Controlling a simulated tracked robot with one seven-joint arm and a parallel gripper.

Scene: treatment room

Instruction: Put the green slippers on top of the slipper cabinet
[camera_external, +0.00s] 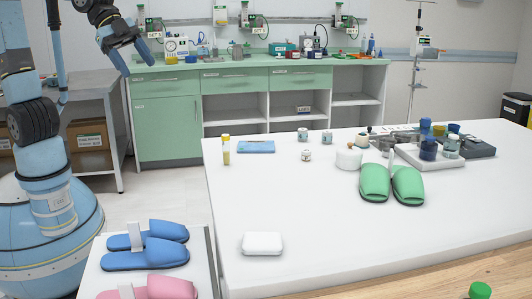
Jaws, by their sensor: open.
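The green slippers (391,184) lie side by side on the white table (310,215), right of its middle, with their open ends away from the camera. The slipper cabinet (201,268) appears to be the low white unit at the lower left. Its top holds a pair of blue slippers (146,255) and, in front of them, pink slippers (160,288) cut off by the picture's bottom edge. My gripper (136,66) is raised at the upper left, open and empty, pointing down and far from the green slippers.
A white soap-like block (263,243) lies at the table's near left. A blue packet (256,147) lies farther back. The table's middle is clear. A green counter (235,85) runs behind.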

